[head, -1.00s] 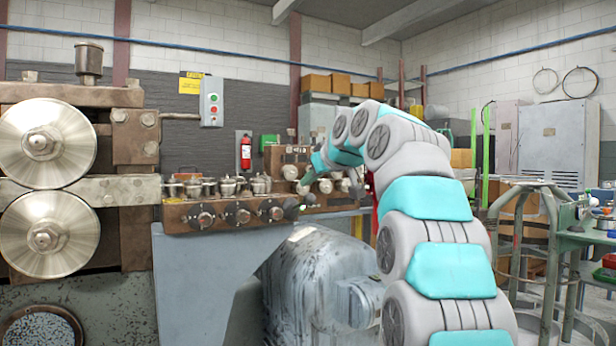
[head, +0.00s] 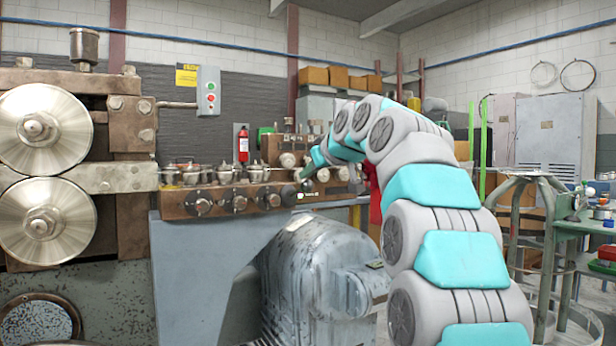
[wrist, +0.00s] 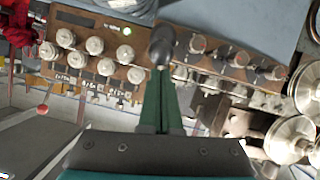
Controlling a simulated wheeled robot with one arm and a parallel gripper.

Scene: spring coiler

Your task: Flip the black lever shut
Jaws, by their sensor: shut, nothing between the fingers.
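The black lever (wrist: 162,45) shows in the wrist view as a dark rounded knob on a short stem, standing over the brown panel at the seam between two panel sections. My gripper (wrist: 162,72) is shut and empty, its green fingers pointing at the lever. The fingertips overlap or lie very close to the lever's lower end; I cannot tell whether they touch. In the head view my gripper (head: 305,172) is small, at the right end of the brown panel (head: 225,202), and the lever is hard to make out there.
Several round knobs line the panel, with a lit green lamp (head: 300,195) near my gripper. Large metal rollers (head: 42,130) stand at left. A grey motor housing (head: 320,280) sits below the panel. A red-knobbed lever (wrist: 42,109) shows at left in the wrist view.

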